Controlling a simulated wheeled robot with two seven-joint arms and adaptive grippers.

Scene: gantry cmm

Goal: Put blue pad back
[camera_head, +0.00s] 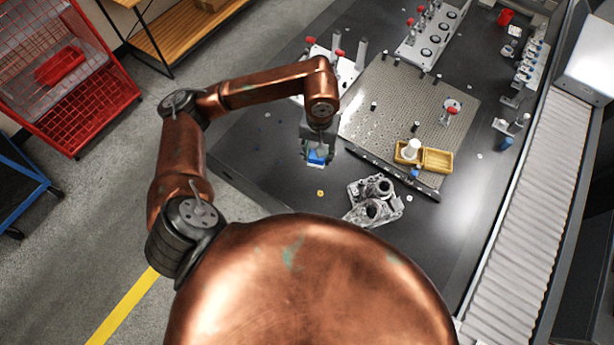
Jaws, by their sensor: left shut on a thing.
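The blue pad (317,156) is small and shows at the end of my left arm, left of the perforated plate. My left gripper (318,148) points down and is shut on the blue pad. The arm's wrist partly hides the fingers, and I cannot tell whether the pad touches the surface below. My right gripper is not in view.
The dark table (270,165) holds a perforated plate (385,110), a yellow open box (437,160) with a white cylinder (412,148), and a grey metal casting (373,200). Fixtures with red knobs (338,53) stand behind. A roller conveyor (545,190) runs along the right.

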